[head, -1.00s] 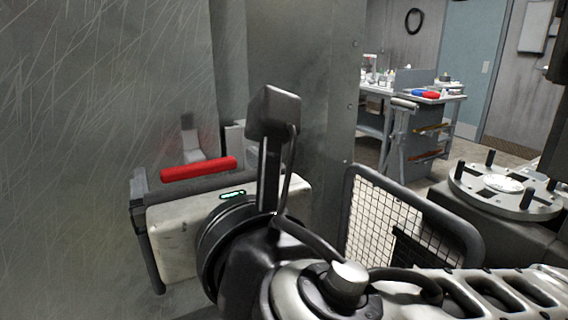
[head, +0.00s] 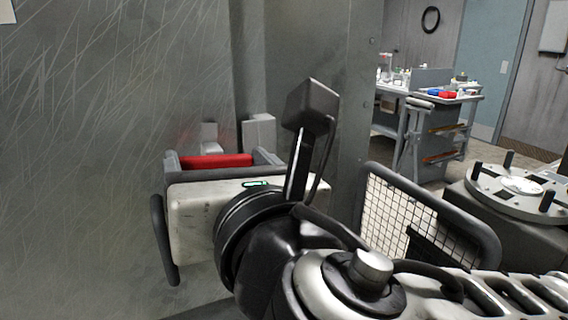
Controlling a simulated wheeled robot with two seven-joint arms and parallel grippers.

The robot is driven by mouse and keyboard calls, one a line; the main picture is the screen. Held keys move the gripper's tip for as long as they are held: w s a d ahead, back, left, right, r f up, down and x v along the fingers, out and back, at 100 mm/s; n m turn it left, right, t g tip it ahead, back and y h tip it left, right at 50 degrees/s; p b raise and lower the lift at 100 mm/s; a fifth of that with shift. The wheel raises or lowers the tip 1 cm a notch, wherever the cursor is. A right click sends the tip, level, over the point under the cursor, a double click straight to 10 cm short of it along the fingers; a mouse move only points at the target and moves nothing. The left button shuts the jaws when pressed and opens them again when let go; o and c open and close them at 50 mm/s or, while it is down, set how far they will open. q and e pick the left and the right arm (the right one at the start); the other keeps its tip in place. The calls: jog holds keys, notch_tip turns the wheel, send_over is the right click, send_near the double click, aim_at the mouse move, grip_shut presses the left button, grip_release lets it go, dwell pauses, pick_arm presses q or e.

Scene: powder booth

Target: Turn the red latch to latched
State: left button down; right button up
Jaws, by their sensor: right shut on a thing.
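The red latch (head: 215,161) shows as a short red bar by the grey scratched wall, left of the picture's middle. It looks nearly level. My right gripper (head: 217,156) reaches it from the lower right, with a dark finger at each end of the bar. It is shut on the latch. The pale gripper body hides the lower part of the latch and its mount, so I cannot tell whether it is latched. My left gripper is not in view.
Small grey blocks (head: 258,132) stand behind the latch by the wall. A framed mesh panel (head: 405,215) and a round plate with pegs (head: 522,188) are at right. A cluttered workbench (head: 430,105) stands farther back, with open floor near it.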

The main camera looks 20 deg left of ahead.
jog(key=m+b, duration=0.1)
jog(key=m, duration=0.3)
jog(key=shift+f, duration=0.1)
jog(key=m, duration=0.4)
jog(key=shift+w+d+b, duration=0.1)
jog(key=shift+b, duration=0.2)
jog(key=m, duration=0.4)
jog(key=shift+f+m, duration=0.1)
jog(key=shift+m, duration=2.1)
jog(key=o, duration=1)
jog(key=shift+d, duration=0.1)
